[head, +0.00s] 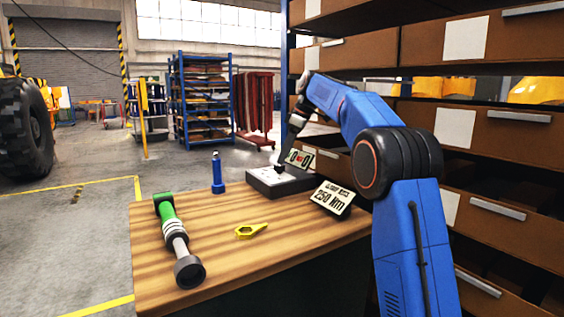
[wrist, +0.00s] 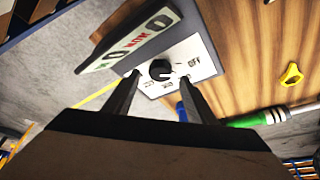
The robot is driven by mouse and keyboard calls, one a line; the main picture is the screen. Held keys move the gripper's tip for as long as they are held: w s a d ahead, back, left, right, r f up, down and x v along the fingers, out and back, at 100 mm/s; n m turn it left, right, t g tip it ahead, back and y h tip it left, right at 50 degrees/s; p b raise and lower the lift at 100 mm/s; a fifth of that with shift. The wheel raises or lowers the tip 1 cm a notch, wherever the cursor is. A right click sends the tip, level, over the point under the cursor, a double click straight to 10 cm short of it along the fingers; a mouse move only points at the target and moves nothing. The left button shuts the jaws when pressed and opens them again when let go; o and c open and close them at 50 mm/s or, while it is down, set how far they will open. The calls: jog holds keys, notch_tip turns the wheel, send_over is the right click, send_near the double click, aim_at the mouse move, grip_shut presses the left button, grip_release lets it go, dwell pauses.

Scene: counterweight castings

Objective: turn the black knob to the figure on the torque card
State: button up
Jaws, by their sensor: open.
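The black knob (wrist: 160,69) sits on the pale dial plate of a grey box (wrist: 190,66) in the wrist view. Small marks surround it, too small to read surely; its pointer's setting is unclear. My gripper (wrist: 159,78) is open, its fingertips on either side of the knob in the picture; I see no clear contact. In the head view the box (head: 262,183) stands at the table's back edge, with my gripper over it. The torque card (head: 332,198) leans to its right and reads "250 Nm" below a smaller, unclear line.
A display panel (wrist: 130,42) with large zeros stands beside the knob. Drawer shelving (head: 480,140) rises at right.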

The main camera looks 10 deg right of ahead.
aim_at(280, 167)
jog(key=shift+x, duration=1.5)
jog(key=c, duration=1.1)
jog(key=shift+o, duration=0.3)
jog(key=shift+m, duration=0.3)
jog(key=m, duration=0.1)
jog(key=m+t+h, duration=0.1)
jog(key=m, duration=0.1)
jog(key=shift+s+a, duration=0.1)
jog(key=shift+s, duration=0.1)
jog(key=shift+a+m+t+h, duration=0.1)
jog(key=shift+m+t+h, duration=0.45)
jog(key=shift+m, duration=1.45)
